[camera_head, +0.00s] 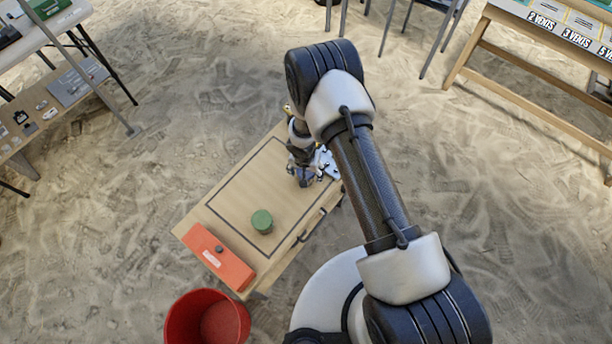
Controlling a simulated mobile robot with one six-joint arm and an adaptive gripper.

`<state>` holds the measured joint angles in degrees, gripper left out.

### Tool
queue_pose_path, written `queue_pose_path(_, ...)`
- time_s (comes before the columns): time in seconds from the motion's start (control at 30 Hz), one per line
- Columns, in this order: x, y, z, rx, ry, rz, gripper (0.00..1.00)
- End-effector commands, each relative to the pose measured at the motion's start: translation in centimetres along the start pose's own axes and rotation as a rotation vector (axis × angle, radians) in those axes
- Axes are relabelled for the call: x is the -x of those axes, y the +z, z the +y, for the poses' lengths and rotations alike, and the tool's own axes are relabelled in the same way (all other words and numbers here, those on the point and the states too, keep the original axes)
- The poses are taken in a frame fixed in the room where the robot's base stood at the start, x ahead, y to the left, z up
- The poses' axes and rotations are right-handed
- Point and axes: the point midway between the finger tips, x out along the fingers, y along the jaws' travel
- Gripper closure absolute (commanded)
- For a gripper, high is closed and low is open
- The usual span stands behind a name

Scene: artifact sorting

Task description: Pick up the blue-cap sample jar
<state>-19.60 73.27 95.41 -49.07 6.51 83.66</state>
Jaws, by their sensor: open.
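My gripper (303,173) points down over the far right part of the small wooden table. It is small in view and partly hidden by my own wrist and arm. A small blue-grey patch shows at its fingertips; I cannot tell whether this is the blue-cap jar or part of the gripper. No blue-cap jar can be made out clearly elsewhere on the table. A green-topped round jar (262,221) stands upright nearer the front, apart from my gripper.
The wooden table (222,205) has a dark outlined rectangle and a front handle. An orange-red box (219,257) lies on its left end. A white-blue item (328,163) lies beside my gripper. A red bucket (207,318) stands on the sand below. Other tables stand farther off.

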Motion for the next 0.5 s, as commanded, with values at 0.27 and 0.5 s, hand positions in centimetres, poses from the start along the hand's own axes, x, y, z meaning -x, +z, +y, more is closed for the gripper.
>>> queue_pose_path(0.27,-2.9,0.0,-0.1,0.000,0.000,0.000,0.32)
queue_pose_path(0.5,-2.9,0.0,-0.1,0.000,0.000,0.000,0.35)
